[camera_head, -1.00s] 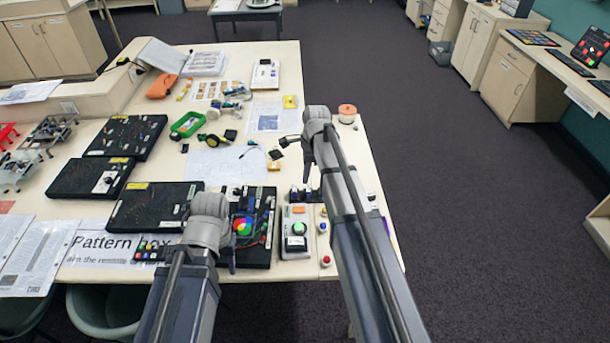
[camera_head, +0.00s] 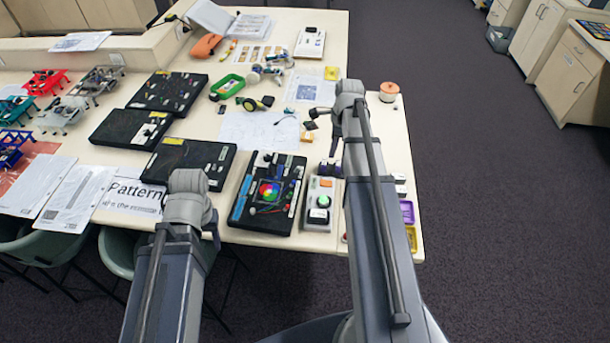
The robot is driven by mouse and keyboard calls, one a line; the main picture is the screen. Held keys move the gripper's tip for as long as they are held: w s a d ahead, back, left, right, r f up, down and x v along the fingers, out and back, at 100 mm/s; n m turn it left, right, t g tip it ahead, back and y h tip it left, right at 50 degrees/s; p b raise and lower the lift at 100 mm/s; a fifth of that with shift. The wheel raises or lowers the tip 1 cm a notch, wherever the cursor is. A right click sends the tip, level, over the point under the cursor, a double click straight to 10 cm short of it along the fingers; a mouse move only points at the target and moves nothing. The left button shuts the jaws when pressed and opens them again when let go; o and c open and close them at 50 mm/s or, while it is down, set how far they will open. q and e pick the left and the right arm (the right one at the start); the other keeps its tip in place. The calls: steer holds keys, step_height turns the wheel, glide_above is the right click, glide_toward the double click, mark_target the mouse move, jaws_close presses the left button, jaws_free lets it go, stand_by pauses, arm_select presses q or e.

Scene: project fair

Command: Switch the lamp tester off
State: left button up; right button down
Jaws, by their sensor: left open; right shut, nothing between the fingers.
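A light grey box (camera_head: 312,217) with a green round top part, a black part below it and an orange label stands near the table's front edge; it looks like the lamp tester. Whether it is lit or just coloured green I cannot tell. My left gripper (camera_head: 214,236) is open, mostly hidden by its own wrist, left of the box and apart from it. My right gripper (camera_head: 335,143) is shut and empty, above the table beyond the box. My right forearm passes just right of the box and hides the table there.
A black board with a colour wheel (camera_head: 269,191) lies directly left of the box. More black boards (camera_head: 188,163) lie further left. A purple tray (camera_head: 407,212) and a yellow one (camera_head: 411,238) lie right of my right arm. An orange-topped round container (camera_head: 389,91) stands behind.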

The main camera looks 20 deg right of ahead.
mark_target(323, 182)
arm_select(q)
steer(key=shift+s+a, duration=0.1)
steer(key=shift+a, duration=0.25)
arm_select(e)
steer(key=shift+a, duration=0.1)
steer(key=shift+w, duration=0.1)
arm_select(q)
steer(key=shift+f, duration=0.15)
arm_select(e)
steer(key=shift+f, duration=0.15)
arm_select(q)
step_height(323, 182, down, 14)
steer(key=b, duration=1.4)
arm_select(e)
steer(key=f, duration=0.4)
steer(key=a+f, duration=0.1)
steer(key=f, duration=0.8)
steer(key=shift+w+a+f, duration=0.25)
steer(key=shift+w+f, duration=0.1)
steer(key=shift+w, duration=0.05)
